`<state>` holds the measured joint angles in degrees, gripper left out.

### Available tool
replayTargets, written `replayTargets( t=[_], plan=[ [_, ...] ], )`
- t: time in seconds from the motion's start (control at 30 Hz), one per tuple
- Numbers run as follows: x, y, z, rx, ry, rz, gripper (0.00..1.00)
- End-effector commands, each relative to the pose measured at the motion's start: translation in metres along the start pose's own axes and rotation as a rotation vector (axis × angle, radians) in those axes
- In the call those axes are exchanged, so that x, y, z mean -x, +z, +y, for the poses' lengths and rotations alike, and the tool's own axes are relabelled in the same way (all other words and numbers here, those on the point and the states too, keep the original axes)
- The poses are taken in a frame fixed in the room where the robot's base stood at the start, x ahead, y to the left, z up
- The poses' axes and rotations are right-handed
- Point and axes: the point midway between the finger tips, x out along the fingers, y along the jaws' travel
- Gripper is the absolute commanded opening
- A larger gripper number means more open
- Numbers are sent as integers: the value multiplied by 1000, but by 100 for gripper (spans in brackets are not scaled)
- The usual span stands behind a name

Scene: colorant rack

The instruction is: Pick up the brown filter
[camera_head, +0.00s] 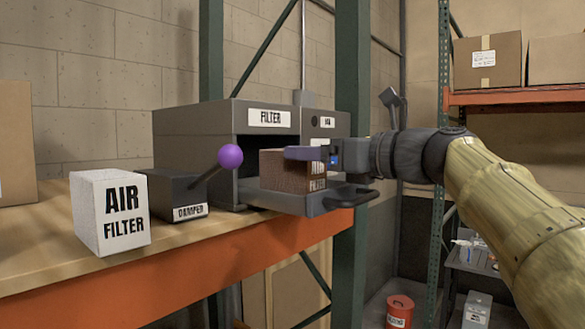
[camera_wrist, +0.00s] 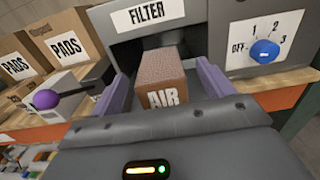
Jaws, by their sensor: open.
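The brown filter (camera_head: 290,170) is a brown block with lettering on its front. It sits on the pulled-out tray (camera_head: 300,203) of the grey box labelled FILTER (camera_head: 190,140). My gripper (camera_head: 305,154) is at the filter from the right in the head view, its near finger in front of the block's upper part. In the wrist view the brown filter (camera_wrist: 164,85), marked AIR, lies between the two purple fingers of my gripper (camera_wrist: 163,85). The fingers are apart, with a visible gap at the right side. Contact on the left side is hard to tell.
A white AIR FILTER block (camera_head: 118,212) stands on the shelf at left. Beside it is the DAMPER box (camera_head: 175,195) with a purple-knobbed lever (camera_head: 230,157). A dial panel (camera_wrist: 262,48) is right of the opening. A green rack post (camera_head: 350,100) rises behind.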

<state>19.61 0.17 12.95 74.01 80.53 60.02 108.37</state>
Motion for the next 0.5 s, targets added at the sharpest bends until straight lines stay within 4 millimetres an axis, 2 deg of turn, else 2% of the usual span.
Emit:
replayTargets(
  t=[0.2, 0.5],
  plan=[
    [-28, 2, 1, -2, 2, 1, 80],
    [-32, -1, 1, 0, 0, 0, 80]
  ],
)
